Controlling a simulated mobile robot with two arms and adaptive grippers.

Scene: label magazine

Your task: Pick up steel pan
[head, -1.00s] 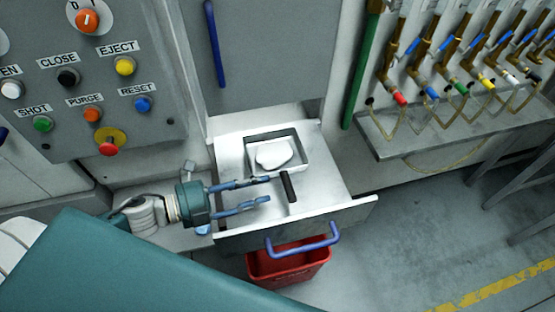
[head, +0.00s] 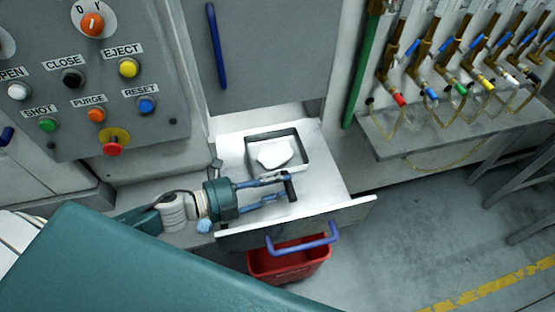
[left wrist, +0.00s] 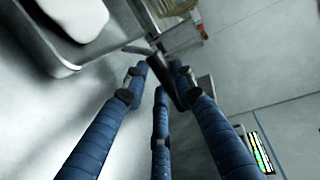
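The steel pan (head: 300,147) sits in the pulled-out white drawer, a shallow square pan with a white lump (head: 274,153) in it. Its dark handle (head: 290,190) points toward the drawer front. My left gripper (head: 283,187) has its blue fingers at the handle. In the left wrist view, the spread fingers (left wrist: 160,75) reach to either side of the dark handle (left wrist: 172,82); whether they touch it is unclear. The pan's corner (left wrist: 62,68) shows at the upper left there. My right gripper is not in view.
The drawer front (head: 345,212) has a blue handle (head: 303,243), with a red bin (head: 290,263) below. A button panel (head: 95,85) stands at left. A grey shelf (head: 440,135) with hoses is at right. The floor at lower right is open.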

